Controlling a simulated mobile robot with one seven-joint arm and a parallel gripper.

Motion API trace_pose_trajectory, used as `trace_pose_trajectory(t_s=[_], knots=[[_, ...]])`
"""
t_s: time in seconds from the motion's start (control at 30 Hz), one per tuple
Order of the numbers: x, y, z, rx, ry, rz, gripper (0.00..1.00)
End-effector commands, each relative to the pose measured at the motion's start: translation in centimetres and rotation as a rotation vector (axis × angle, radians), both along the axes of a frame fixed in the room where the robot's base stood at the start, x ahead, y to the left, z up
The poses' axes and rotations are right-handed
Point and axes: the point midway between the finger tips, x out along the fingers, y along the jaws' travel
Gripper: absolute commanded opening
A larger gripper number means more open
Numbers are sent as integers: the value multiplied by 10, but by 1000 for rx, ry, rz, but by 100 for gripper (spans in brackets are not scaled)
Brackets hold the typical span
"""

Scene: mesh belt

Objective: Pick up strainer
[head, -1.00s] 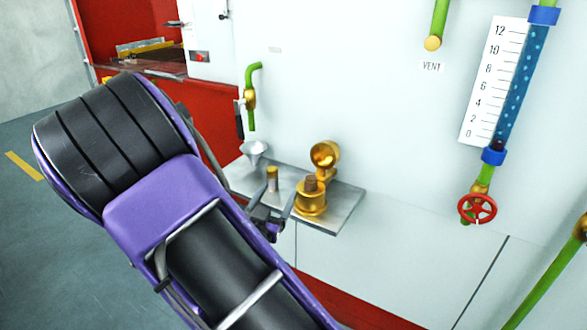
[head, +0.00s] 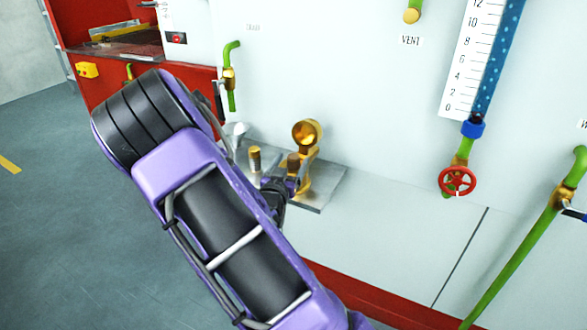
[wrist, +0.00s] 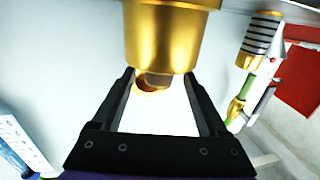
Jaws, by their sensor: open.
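The brown strainer (head: 293,160) stands upright in a brass housing (head: 305,180) on the steel shelf, and only its top end shows. The housing's round brass lid (head: 307,133) stands raised behind it. My gripper (head: 290,186) is in front of the housing and partly hides it. In the wrist view, which looks upside down, the strainer (wrist: 157,79) pokes out of the brass housing (wrist: 168,35). My gripper's open fingers (wrist: 160,77) appear on either side of it with white gaps between. Contact does not show.
A small brass-topped cylinder (head: 254,160) stands left on the shelf (head: 325,186). A grey funnel (head: 238,130) is under a green tap pipe (head: 232,85). A white panel is behind. A red valve wheel (head: 457,181) and green pipe (head: 520,250) are at right.

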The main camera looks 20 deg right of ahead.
Motion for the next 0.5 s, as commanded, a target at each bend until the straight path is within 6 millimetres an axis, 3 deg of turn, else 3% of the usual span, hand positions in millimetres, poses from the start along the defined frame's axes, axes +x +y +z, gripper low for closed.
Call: trace_pose_trajectory(t_s=[0.3,0.5], knots=[[32,-30,-1,-1,-2,-1,77],[36,-32,-1,-1,-2,0,77]])
